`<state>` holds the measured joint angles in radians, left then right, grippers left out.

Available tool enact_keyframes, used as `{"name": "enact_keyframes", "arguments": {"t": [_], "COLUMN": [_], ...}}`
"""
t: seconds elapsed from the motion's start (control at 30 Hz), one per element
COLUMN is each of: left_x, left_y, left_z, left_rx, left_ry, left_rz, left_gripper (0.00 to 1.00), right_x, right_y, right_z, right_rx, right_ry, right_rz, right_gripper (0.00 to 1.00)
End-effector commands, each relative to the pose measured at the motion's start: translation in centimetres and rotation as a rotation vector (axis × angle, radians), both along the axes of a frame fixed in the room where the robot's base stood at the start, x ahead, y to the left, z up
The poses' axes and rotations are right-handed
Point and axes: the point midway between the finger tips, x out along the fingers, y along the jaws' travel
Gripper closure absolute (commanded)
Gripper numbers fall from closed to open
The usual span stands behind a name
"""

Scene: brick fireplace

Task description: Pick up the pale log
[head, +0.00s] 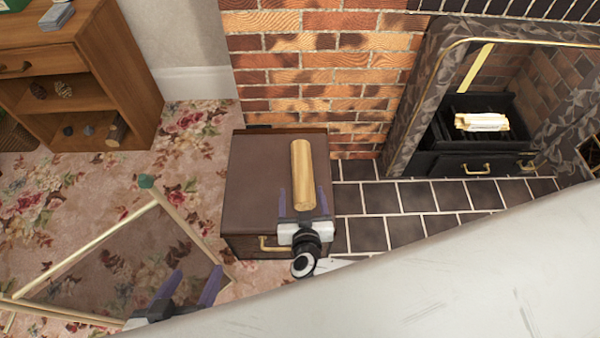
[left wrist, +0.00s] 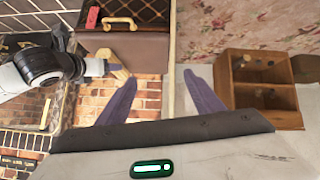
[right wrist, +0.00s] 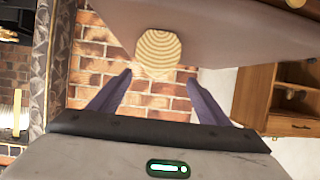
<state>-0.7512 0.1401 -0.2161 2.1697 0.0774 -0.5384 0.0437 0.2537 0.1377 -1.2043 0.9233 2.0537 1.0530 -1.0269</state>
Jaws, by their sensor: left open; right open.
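The pale log (head: 302,168) lies on top of a brown box (head: 258,185), its near end toward me. My right gripper (head: 303,196) is open, with a finger on each side of the log's near end in the head view. In the right wrist view the log's round, ringed end (right wrist: 158,52) shows just beyond and between the open fingertips (right wrist: 157,79); I cannot tell whether they overlap it. My left gripper (head: 192,280) is open and empty, low at the left, away from the log. The left wrist view shows its spread fingers (left wrist: 160,82).
A fireplace (head: 485,145) with pale wood in its grate stands at the right. A brick wall (head: 310,70) rises behind the box. A wooden shelf (head: 120,60) stands at the back left. A wood-framed screen (head: 110,265) is near my left gripper. Patterned carpet and dark tiles cover the floor.

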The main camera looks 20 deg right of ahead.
Motion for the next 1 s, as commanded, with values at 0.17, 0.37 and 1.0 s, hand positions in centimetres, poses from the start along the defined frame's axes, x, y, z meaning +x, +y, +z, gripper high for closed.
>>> {"name": "enact_keyframes", "arguments": {"t": [0.17,0.37,1.0], "left_x": [0.6,0.9,1.5], "left_y": [-0.7,-1.4,-3.7], "left_z": [-1.6,-2.1,-4.5], "left_rx": [-0.011,-0.009,0.013], "left_ry": [0.016,0.05,0.161], "left_rz": [-0.018,-0.047,-0.175], "left_gripper": [0.39,0.39,0.39], "right_x": [2.6,3.9,8.2], "right_y": [-0.7,-1.1,-2.9], "right_z": [-1.4,-1.7,-3.4], "right_rx": [-0.002,-0.001,0.0], "right_ry": [-0.004,-0.002,0.0], "right_rz": [0.0,0.001,0.0], "right_gripper": [0.29,0.29,0.29]}}
